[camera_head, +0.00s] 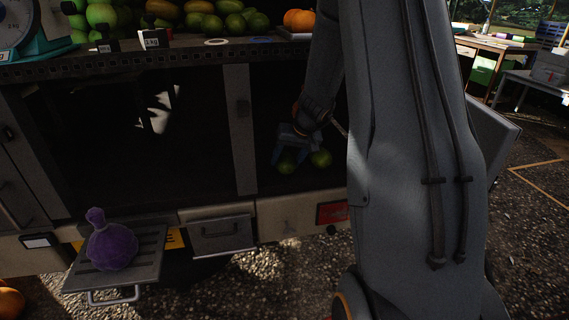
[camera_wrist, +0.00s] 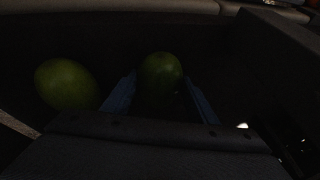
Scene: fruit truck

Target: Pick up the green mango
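Two green mangoes lie in the dark open compartment of the truck. In the wrist view one mango (camera_wrist: 160,74) sits between the two blue fingers of my gripper (camera_wrist: 161,98), with dark gaps beside it. The other mango (camera_wrist: 66,84) lies to the left, outside the fingers. In the head view my gripper (camera_head: 287,158) reaches down into the compartment, over a mango (camera_head: 287,163), with another mango (camera_head: 320,159) just to the right. My gripper looks open. The lower part of the mango between the fingers is dark, and contact is hard to judge.
The compartment's wall (camera_wrist: 276,40) stands close on the right in the wrist view. A truck post (camera_head: 240,130) stands left of my gripper. Above is a shelf edge (camera_head: 150,64) with fruit. A purple sack (camera_head: 111,243) rests on a fold-out step (camera_head: 150,268) at lower left.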

